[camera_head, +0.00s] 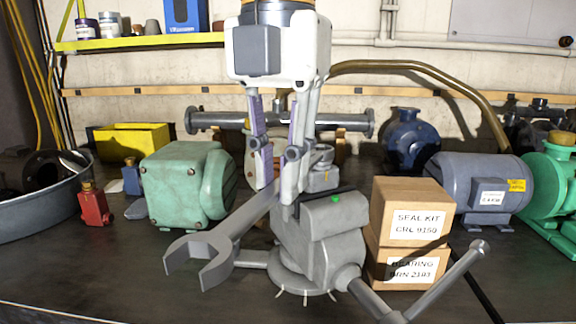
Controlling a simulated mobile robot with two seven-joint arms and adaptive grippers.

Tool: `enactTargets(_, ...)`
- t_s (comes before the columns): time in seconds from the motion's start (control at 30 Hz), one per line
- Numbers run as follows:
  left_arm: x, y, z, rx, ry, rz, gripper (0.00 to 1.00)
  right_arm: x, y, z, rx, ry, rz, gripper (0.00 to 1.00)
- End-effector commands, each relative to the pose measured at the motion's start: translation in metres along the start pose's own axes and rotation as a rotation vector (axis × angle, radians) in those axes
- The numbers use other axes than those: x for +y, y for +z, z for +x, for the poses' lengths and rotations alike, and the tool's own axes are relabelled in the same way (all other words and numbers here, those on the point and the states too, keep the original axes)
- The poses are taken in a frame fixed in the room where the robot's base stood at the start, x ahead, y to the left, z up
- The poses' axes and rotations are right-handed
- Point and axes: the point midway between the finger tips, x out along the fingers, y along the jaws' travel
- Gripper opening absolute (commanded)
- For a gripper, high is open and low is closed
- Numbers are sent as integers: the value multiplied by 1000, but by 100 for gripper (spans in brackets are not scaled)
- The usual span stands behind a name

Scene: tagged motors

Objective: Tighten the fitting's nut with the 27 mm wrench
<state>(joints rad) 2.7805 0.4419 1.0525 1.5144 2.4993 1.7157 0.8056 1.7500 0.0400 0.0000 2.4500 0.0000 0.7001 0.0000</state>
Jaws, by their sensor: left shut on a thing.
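My left gripper (275,183) reaches down from the top centre, its fingers shut on the grey open-end wrench (232,230). The wrench slants down to the left, and its open jaw hangs at the lower left, in front of the green motor. Its size marking is not readable. A grey bench vise (320,222) stands just right of the wrench. A small grey metal part (322,178) shows behind the top of the vise, partly hidden by the gripper; I cannot tell whether it is the fitting with its nut. My right gripper is not in view.
A green motor (178,185) stands left of the vise. Two cardboard boxes (411,210) are stacked right of it, and the vise handle (440,284) sticks out in front. A blue-grey motor (465,185) stands farther right. The bench front at lower left is clear.

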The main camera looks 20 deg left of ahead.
Motion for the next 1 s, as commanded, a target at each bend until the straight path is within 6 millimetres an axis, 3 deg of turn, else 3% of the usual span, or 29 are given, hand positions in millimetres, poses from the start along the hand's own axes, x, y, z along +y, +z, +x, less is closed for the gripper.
enactTargets(1.0,22,2,-1,-5,-1,162,0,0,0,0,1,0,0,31)
